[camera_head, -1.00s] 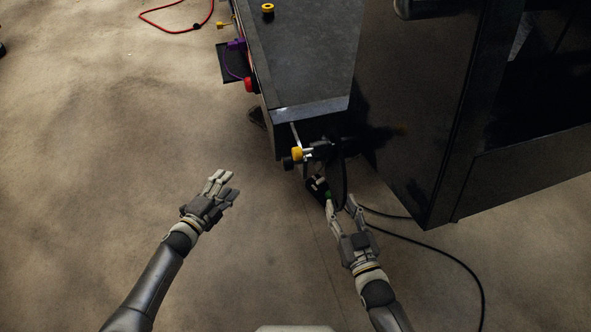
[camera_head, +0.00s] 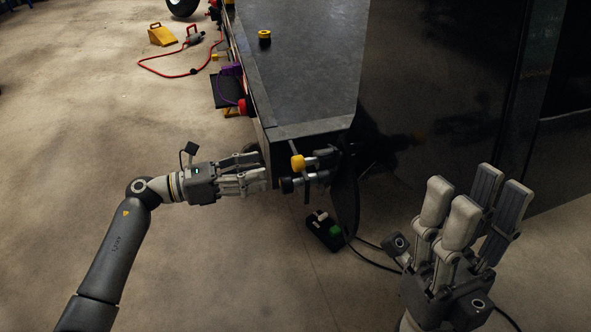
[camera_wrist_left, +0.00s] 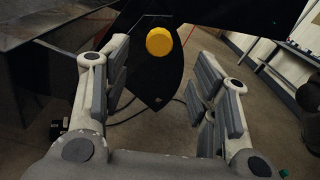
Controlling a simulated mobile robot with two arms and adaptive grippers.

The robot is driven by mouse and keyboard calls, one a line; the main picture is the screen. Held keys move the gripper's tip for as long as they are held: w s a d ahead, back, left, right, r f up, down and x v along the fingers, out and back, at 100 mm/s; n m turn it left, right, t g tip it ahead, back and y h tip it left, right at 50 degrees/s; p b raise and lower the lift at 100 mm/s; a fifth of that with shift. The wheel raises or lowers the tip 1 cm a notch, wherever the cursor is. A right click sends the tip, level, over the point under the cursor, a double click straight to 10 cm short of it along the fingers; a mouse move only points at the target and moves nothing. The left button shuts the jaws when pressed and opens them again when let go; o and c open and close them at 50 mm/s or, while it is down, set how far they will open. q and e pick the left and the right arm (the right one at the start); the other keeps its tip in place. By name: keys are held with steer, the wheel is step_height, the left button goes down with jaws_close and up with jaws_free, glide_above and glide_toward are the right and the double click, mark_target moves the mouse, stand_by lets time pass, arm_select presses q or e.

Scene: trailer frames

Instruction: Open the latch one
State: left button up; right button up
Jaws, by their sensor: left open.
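The latch hardware is at the near corner of the dark trailer bed, in the head view. It has a yellow knob (camera_head: 298,162) and, just below it, a dark knob (camera_head: 287,186) on metal pins. My left gripper (camera_head: 262,174) reaches in from the left, with its fingertips just left of the knobs. In the left wrist view, the yellow knob (camera_wrist_left: 159,41) shows ahead, between the spread fingers of the left gripper (camera_wrist_left: 160,85), with no visible contact. My right gripper (camera_head: 472,200) is raised at the lower right, fingers up and spread, empty.
A black box with a green button (camera_head: 335,231) lies below the latch, with a cable trailing right. A dark panel (camera_head: 440,110) stands to the right. A yellow-black cap (camera_head: 264,38) stands on the trailer bed (camera_head: 310,75).

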mark_target(293, 164)
arm_select(q)
steer(key=b+x, duration=0.2)
steer(key=x, duration=0.8)
jaws_close()
steer(key=shift+a, duration=0.1)
